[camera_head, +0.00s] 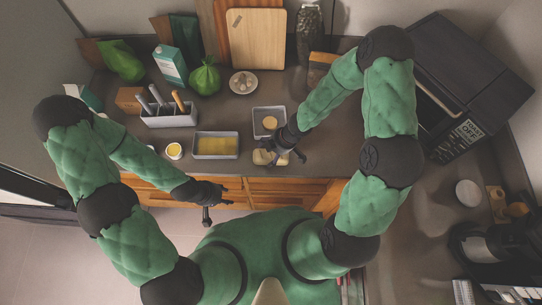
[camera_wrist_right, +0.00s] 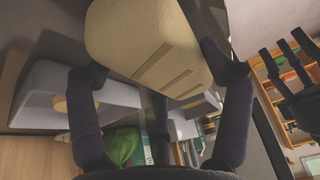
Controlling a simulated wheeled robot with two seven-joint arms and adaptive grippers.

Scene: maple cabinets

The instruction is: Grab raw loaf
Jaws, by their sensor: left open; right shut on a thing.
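The raw loaf (camera_wrist_right: 150,45) is pale beige with several score lines, and fills the upper middle of the right wrist view. In the head view the loaf (camera_head: 262,157) shows small at the counter's front edge, partly covered by my right gripper (camera_head: 284,156). My right gripper is shut on the loaf, with dark fingers on both sides of it in the wrist view. I cannot tell whether the loaf touches the counter. My left gripper (camera_head: 213,196) is open and empty, in front of the wooden drawers, left of the loaf.
A grey tin (camera_head: 268,108) with a round pale piece stands just behind the loaf. A tin with yellow contents (camera_head: 216,146) is to its left. A black oven (camera_head: 470,80) is at right.

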